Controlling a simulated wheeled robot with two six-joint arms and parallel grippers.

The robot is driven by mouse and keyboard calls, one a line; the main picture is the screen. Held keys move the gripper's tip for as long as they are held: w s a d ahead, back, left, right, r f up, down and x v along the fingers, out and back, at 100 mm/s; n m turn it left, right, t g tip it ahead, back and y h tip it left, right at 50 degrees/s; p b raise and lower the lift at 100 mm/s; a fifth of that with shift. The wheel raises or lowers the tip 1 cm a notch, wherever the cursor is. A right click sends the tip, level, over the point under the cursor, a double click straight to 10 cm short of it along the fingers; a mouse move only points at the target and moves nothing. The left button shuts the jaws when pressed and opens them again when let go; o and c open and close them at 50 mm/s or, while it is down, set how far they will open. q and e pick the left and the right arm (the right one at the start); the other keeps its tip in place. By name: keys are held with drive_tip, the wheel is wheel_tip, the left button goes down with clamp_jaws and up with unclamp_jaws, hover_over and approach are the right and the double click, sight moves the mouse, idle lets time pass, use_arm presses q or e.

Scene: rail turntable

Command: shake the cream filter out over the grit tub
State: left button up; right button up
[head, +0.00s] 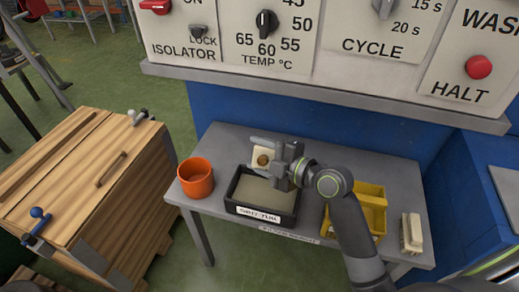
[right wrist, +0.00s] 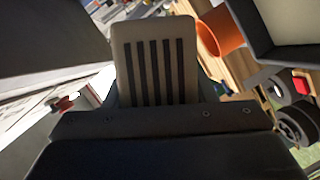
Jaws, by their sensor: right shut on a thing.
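My right gripper (head: 279,158) is over the grit tub (head: 261,216), a black open box with a pale grey inside and a label on its front. The gripper is shut on the cream filter (head: 262,153), a small cream block with a brown round spot on the side that faces the head camera. In the right wrist view the filter (right wrist: 153,65) is a cream plate with several dark slots, held at the jaws. A corner of the tub (right wrist: 268,50) shows there at the upper right. My left gripper is in neither view.
An orange cup (head: 196,177) stands left of the tub on the grey bench (head: 225,140). A yellow bin (head: 371,197) and a cream brush-like block (head: 411,232) are at the right. A control panel (head: 330,35) overhangs the back.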

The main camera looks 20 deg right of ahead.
drive_tip(key=m+g+p, duration=0.1)
drive_tip(key=p, duration=0.3)
drive_tip(key=m+p, duration=0.2)
drive_tip(key=p, duration=0.2)
drive_tip(key=shift+r+g, duration=0.4)
drive_tip(key=m+g+y+p, duration=0.1)
drive_tip(key=m+p, duration=0.1)
drive_tip(key=p, duration=0.1)
drive_tip(key=shift+m+g, duration=0.4)
drive_tip(key=shift+f+m+g+y+p, duration=0.2)
drive_tip(key=shift+m+g+y+p, duration=0.15)
drive_tip(key=shift+m+p, duration=0.45)
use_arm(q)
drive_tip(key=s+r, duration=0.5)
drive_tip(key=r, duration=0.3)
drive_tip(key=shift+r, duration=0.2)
use_arm(e)
drive_tip(key=shift+f+m+g, duration=0.15)
drive_tip(key=shift+m+g, duration=0.3)
drive_tip(key=shift+m, duration=0.15)
drive_tip(key=shift+d, duration=0.1)
drive_tip(key=s+d+r, duration=0.2)
drive_tip(key=s+r, duration=0.3)
drive_tip(key=r, duration=0.2)
drive_tip(key=s+d+r, duration=0.2)
drive_tip(key=s+r, duration=0.4)
drive_tip(key=r, duration=0.1)
drive_tip(key=shift+d+r, duration=0.2)
drive_tip(key=shift+d, duration=0.1)
